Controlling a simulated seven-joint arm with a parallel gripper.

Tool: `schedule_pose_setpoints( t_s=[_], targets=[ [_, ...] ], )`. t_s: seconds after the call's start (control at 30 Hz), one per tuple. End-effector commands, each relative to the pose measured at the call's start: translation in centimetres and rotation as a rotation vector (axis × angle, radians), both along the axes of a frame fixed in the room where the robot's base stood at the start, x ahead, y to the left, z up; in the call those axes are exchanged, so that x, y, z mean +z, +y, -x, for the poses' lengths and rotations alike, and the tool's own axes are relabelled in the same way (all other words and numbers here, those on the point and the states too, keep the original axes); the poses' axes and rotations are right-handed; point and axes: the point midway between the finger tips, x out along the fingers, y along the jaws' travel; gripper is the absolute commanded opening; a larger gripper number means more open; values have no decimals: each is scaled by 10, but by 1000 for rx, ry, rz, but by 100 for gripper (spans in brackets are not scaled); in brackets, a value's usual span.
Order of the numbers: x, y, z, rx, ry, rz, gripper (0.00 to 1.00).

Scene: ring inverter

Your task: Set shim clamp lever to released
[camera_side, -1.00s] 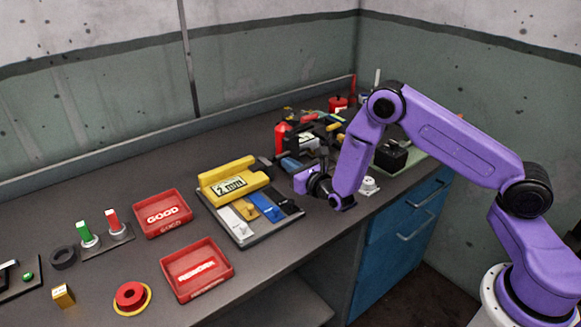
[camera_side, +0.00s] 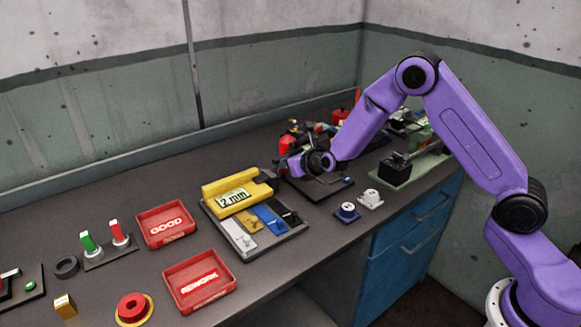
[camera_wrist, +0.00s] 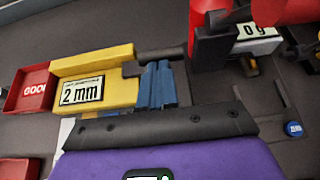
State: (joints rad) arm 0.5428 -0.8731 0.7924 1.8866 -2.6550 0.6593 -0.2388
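I cannot clearly single out the shim clamp lever. The yellow block (camera_side: 230,190) marked 2 mm stands at the back of the shim tray (camera_side: 262,250), with a dark bar (camera_side: 268,178) at its right end. The wrist view shows the yellow block (camera_wrist: 105,63) and its dark bar (camera_wrist: 163,55), with blue parts (camera_wrist: 157,85) beside it. My gripper (camera_side: 297,163) is right of the yellow block, low over the bench. In the wrist view, its black edge (camera_wrist: 155,127) fills the lower middle.
A device with a 0 g display (camera_wrist: 257,30) stands behind my gripper. A blue button (camera_side: 348,211) and a white button (camera_side: 370,198) sit near the front edge. Red GOOD (camera_side: 165,239) and REWORK (camera_side: 200,307) trays lie left of the shim tray.

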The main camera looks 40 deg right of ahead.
Motion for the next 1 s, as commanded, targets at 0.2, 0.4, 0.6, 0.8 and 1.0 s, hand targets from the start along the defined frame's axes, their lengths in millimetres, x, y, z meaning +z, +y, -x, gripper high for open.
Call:
schedule_pose_setpoints(
  t_s=[0.2, 0.4, 0.6, 0.8, 1.0],
  targets=[
    [5, -2, -7, -4, 85, -1, 0],
    [7, -1, -10, -3, 127, -1, 0],
    [8, -1, -11, -3, 140, -1, 0],
    [8, -1, -11, -1, 139, 0, 0],
    [9, -1, -10, -1, 138, 0, 0]
  ],
)
